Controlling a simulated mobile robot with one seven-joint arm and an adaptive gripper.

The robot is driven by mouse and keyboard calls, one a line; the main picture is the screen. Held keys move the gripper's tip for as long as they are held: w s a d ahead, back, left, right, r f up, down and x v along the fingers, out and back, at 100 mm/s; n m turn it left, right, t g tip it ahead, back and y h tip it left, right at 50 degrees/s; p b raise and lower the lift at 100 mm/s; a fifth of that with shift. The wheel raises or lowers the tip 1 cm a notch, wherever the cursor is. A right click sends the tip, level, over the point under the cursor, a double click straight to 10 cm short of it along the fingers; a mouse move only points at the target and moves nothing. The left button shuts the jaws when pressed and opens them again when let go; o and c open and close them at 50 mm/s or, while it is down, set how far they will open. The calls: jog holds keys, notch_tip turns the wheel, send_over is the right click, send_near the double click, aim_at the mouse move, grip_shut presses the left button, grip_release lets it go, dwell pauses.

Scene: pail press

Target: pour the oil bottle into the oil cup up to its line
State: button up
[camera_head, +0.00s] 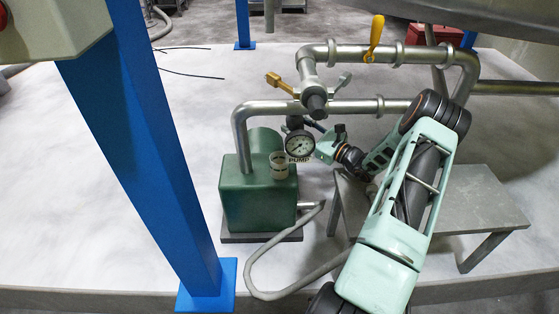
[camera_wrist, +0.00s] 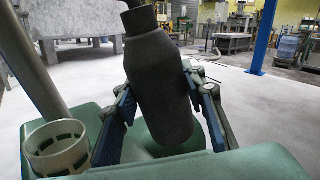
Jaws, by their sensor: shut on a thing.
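The dark oil bottle (camera_wrist: 163,85) stands nearly upright in the wrist view, its neck up and leaning a little left. My gripper (camera_wrist: 160,84) is shut on it, with a blue-padded finger on each side. The pale oil cup (camera_wrist: 57,150) is at the lower left of the wrist view, apart from the bottle. In the head view the cup (camera_head: 279,165) sits on the green pump (camera_head: 258,200). My gripper (camera_head: 319,130) is behind and right of the cup, near the gauge. The bottle is mostly hidden there. The cup's line and the level inside cannot be read.
A pressure gauge (camera_head: 300,145) stands right beside the cup. Grey pipes (camera_head: 350,107) with a yellow-handled valve (camera_head: 278,83) run above and behind. A blue post (camera_head: 140,140) rises at the left. A low grey bench (camera_head: 480,205) stands at the right, under my arm.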

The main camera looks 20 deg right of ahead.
aim_at(302, 117)
jog(key=n, duration=0.1)
jog(key=r+n+b, duration=0.1)
jog(key=n, duration=0.1)
jog(key=r+n+y, duration=0.1)
jog(key=shift+s+a+r+t, duration=0.25)
jog(key=shift+a+t, duration=0.05)
jog(key=n+b, duration=0.2)
jog(key=b, duration=0.1)
jog(key=shift+w+f+n+y, duration=0.1)
jog(key=shift+f+n+y, duration=0.2)
jog(key=shift+y, duration=0.1)
jog(key=shift+w+d+r+n+y+b, duration=0.1)
jog(key=shift+d+r+n+y+b, duration=0.1)
jog(key=shift+r+n+b, duration=0.25)
jog(key=shift+w+d+r+n+y+b, duration=0.1)
jog(key=shift+r+n+y+b, duration=0.15)
jog(key=shift+n+b, duration=0.4)
jog(key=shift+r+n, duration=0.35)
jog(key=shift+n, duration=0.05)
jog(key=shift+r+n, duration=0.3)
jog(key=shift+n, duration=0.3)
jog(key=shift+r+n+y, duration=0.1)
jog(key=shift+n+y, duration=0.35)
jog(key=shift+n, duration=0.65)
jog(key=shift+s+a+r+n+g+y, duration=0.1)
jog(key=shift+n+g+y, duration=0.15)
jog(key=shift+n, duration=0.5)
jog(key=shift+s+a+r+n+g+y, duration=0.15)
jog(key=shift+n+y, duration=0.1)
jog(key=shift+n, duration=0.5)
